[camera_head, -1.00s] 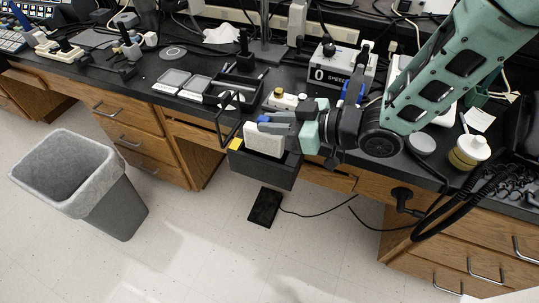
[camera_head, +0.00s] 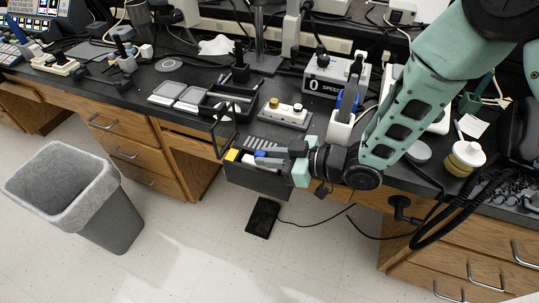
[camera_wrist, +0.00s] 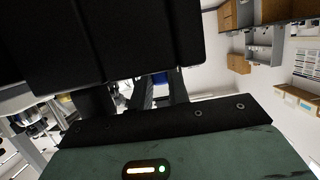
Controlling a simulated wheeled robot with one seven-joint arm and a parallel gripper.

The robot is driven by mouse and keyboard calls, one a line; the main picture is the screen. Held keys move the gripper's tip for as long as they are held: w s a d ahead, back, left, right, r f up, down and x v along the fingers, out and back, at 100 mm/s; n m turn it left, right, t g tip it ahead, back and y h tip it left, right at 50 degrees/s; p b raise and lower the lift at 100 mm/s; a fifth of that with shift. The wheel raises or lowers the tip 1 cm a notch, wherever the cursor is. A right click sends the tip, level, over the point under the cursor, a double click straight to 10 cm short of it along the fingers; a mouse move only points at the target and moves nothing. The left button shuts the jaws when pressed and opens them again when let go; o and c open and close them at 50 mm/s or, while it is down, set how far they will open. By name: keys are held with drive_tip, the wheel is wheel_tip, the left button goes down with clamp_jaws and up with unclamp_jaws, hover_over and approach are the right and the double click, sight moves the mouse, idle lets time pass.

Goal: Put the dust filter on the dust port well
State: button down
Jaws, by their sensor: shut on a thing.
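The dust filter looks to be the white block (camera_head: 248,159) at my gripper's fingertips. Only a small part of it shows above the rim of a dark grey box (camera_head: 268,180) on the bench front, which looks to be the dust port well. My gripper (camera_head: 263,159) is low over the box, shut on the block. Whether the block is seated cannot be told. The fingers (camera_wrist: 163,90) also show in the wrist view, where a large black surface (camera_wrist: 100,40) hides much.
A small device with knobs (camera_head: 286,115) and the SPEED box (camera_head: 335,75) stand behind on the black bench. A black frame (camera_head: 222,130) rises left of my gripper. A grey bin (camera_head: 85,195) stands on the floor at left.

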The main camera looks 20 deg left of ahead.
drive_tip(key=c, duration=1.3)
unclamp_jaws()
drive_tip(key=shift+c, duration=0.2)
drive_tip(key=w+d+r+m+t+h, duration=0.1)
drive_tip(key=d+r+t+h, duration=0.2)
drive_tip(key=d, duration=0.6)
drive_tip(key=w+d+r+m+h, duration=0.1)
drive_tip(key=d+r+m+h, duration=0.2)
drive_tip(key=d, duration=0.6)
drive_tip(key=s+d+r+m+g+h, duration=0.2)
drive_tip(key=s+d+r+h, duration=0.2)
drive_tip(key=s, duration=0.5)
drive_tip(key=s+d+r+m+g+h, duration=0.2)
drive_tip(key=s+d+r+m+h, duration=0.1)
drive_tip(key=s, duration=0.6)
drive_tip(key=shift+s+d+r+m+h+b, duration=0.3)
drive_tip(key=shift+s+d+r+h+b, duration=0.15)
drive_tip(key=shift+d+r, duration=0.4)
drive_tip(key=shift+w, duration=0.1)
